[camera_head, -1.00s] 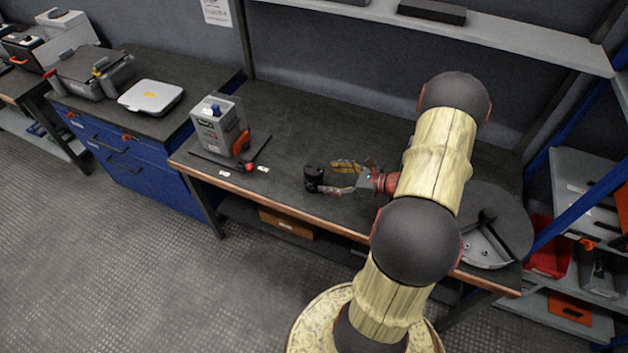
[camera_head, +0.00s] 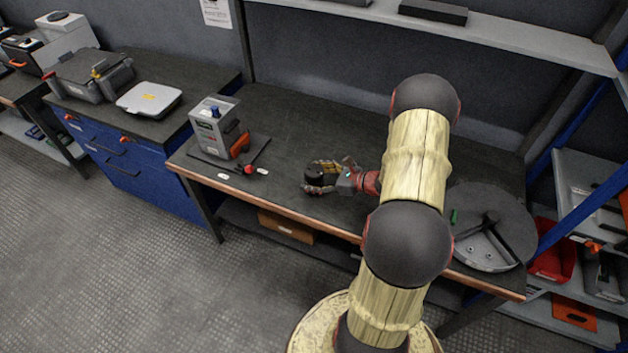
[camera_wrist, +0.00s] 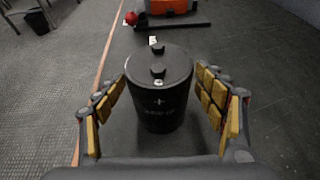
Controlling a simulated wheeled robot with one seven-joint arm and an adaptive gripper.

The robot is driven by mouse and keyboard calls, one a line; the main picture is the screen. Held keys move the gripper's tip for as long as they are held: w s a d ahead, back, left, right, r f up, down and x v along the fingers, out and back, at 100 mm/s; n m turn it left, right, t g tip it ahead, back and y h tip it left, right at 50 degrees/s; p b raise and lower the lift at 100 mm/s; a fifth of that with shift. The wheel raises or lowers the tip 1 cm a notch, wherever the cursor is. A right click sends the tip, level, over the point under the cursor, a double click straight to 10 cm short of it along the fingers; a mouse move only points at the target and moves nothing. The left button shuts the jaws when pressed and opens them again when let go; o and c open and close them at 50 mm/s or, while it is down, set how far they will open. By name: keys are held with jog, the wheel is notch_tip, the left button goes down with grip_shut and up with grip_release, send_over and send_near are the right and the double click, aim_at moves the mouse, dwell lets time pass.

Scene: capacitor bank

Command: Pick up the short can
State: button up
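The short can is a black cylinder with two studs on its lid and a plus mark on its side. It stands upright near the bench's front edge in the head view (camera_head: 314,174) and fills the middle of the wrist view (camera_wrist: 160,95). My gripper (camera_head: 322,177) reaches it from the right. In the wrist view its two yellow-padded fingers (camera_wrist: 163,84) are spread on either side of the can, with narrow gaps near the tips. Firm contact does not show. The can's far side is hidden.
A grey device (camera_head: 214,128) with an orange part and a red knob stands left of the can on the bench (camera_head: 300,125). A round grey fixture (camera_head: 487,245) is at the right end. The bench behind the can is clear.

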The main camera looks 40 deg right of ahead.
jog(key=c, duration=1.6)
